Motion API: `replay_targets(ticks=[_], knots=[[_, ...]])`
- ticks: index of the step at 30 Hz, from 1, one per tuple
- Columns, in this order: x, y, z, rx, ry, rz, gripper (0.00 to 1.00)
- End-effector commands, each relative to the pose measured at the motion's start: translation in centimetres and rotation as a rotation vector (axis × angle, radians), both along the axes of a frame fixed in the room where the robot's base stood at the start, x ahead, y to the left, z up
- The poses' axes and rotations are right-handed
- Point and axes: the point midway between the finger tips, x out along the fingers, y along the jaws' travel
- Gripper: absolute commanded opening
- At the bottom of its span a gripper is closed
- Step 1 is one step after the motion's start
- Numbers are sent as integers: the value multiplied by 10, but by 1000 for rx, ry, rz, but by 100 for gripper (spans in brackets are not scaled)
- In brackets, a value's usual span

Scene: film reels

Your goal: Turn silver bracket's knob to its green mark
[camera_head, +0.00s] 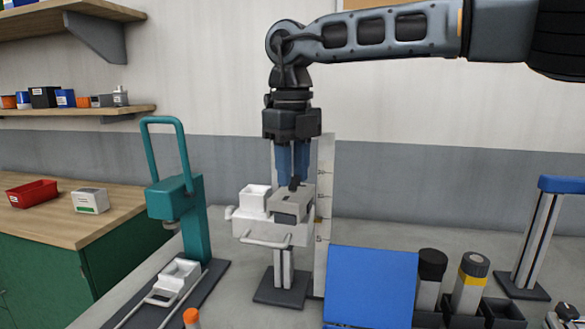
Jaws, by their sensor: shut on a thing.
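My gripper (292,182) points straight down with blue fingers, at the top of a pale grey block (291,208) on a white stand. It is shut on a small dark knob-like piece (294,185) on that block; the fingers partly hide it. The block sits beside a white open box (255,198) on the stand, which has a silver post (284,270) and dark base. I cannot tell for sure that this is the silver bracket. No green mark can be made out. A pale upright scale (325,190) stands just behind, with small dark marks.
A teal press (190,215) with a looped handle stands close on the left. A blue slanted panel (370,288) is front right, with capped cylinders (470,285) beside it. A blue-topped silver stand (538,235) is far right. An orange-tipped thing (191,317) is at the front edge.

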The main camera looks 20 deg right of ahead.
Motion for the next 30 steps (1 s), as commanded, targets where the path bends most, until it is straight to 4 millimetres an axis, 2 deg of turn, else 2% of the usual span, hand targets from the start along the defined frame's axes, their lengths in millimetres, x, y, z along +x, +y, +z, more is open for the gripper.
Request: replay_targets(ticks=[20,21,29,30], knots=[[0,0,0,0,-1,1,0],[0,0,0,0,-1,1,31],[0,0,0,0,0,1,56],[0,0,0,0,0,1,57]])
